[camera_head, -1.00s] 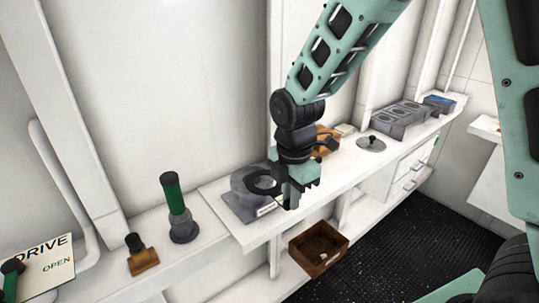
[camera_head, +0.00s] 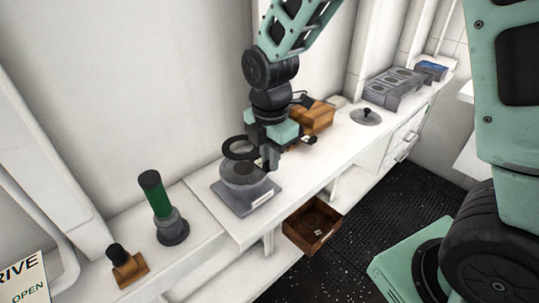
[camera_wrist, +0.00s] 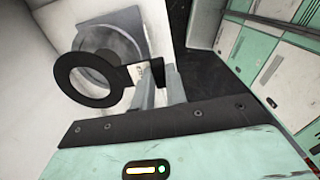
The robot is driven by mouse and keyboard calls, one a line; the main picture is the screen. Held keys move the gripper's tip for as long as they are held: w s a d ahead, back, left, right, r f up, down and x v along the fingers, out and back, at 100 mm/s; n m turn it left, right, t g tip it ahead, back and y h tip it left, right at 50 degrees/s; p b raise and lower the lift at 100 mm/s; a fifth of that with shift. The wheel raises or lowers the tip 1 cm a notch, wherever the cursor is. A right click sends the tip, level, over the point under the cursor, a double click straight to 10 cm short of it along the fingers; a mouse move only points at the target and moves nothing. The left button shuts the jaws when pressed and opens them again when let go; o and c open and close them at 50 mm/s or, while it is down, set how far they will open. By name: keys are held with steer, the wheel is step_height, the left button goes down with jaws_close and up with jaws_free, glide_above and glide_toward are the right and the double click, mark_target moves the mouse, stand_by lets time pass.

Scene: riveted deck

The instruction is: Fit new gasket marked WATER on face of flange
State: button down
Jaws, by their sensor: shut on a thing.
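My gripper (camera_head: 272,163) is shut on the tab of a flat black ring gasket (camera_head: 227,150). In the wrist view, the gasket (camera_wrist: 63,82) sticks out left from between my gripper's fingers (camera_wrist: 159,82). Its tab bears a small pale label, too small to read. The grey round flange (camera_head: 243,173) sits on a square grey plate with a pale label on the bench. The gasket is held above the flange, towards its back in the head view. In the wrist view it partly covers the flange (camera_wrist: 112,42) and is not centred on it.
A wooden block (camera_head: 313,117), a knobbed disc (camera_head: 366,118) and a grey rack (camera_head: 392,90) stand right. A brown open box (camera_head: 326,236) is below the bench.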

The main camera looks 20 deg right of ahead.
step_height(320, 180, down, 5)
steer(key=b, duration=0.3)
stand_by(0.4)
steer(key=shift+f+b, duration=0.4)
steer(key=shift+f, duration=0.5)
stand_by(2.0)
steer(key=c, duration=1.3)
jaws_free()
steer(key=shift+c, duration=0.2)
steer(key=shift+r, duration=0.1)
step_height(320, 180, up, 17)
steer(key=b, duration=0.3)
steer(key=shift+r, duration=0.15)
